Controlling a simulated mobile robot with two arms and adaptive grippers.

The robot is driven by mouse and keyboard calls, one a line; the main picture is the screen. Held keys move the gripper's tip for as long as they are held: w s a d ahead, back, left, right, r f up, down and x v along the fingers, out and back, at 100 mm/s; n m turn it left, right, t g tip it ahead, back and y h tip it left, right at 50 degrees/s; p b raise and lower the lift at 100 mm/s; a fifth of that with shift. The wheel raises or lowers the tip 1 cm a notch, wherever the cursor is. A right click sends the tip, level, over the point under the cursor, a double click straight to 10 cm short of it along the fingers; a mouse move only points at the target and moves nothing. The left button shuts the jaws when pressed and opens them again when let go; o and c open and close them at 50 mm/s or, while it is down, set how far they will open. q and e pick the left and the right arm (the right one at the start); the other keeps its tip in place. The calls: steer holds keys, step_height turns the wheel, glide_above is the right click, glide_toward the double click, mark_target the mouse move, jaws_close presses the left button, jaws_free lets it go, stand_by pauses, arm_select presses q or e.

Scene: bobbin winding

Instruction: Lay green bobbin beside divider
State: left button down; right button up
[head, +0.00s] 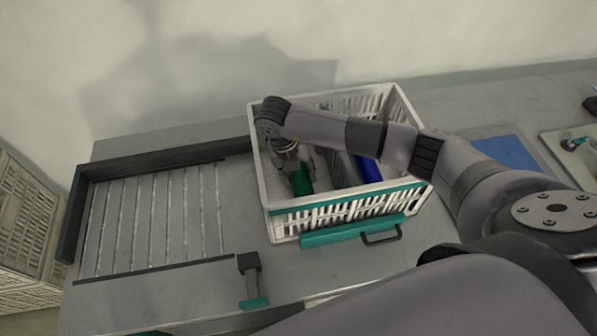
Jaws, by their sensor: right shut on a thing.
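The green bobbin (301,181) is inside the white slotted crate (277,222), in its left part. My right gripper (299,168) reaches down into the crate and is shut on the green bobbin; the fingertips are partly hidden by the wrist and the bobbin. A blue bobbin (368,168) lies to the right in the same crate, partly covered by my right arm. The divider (340,168) seems to stand between them, mostly hidden by my arm. Whether the green bobbin touches the crate floor cannot be told. My left gripper is not in view.
A slatted grey rack with a dark frame (165,155) lies left of the crate. A teal bar with a black handle (352,233) runs along the crate's front. A black and teal tool (251,280) lies front left. A blue mat (508,152) and a tray (559,152) are at right.

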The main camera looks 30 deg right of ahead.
steer(key=shift+f, duration=0.15)
steer(key=shift+f, duration=0.1)
steer(key=o, duration=1.4)
steer(key=shift+c, duration=0.2)
steer(key=b+v, duration=0.2)
steer(key=v, duration=1)
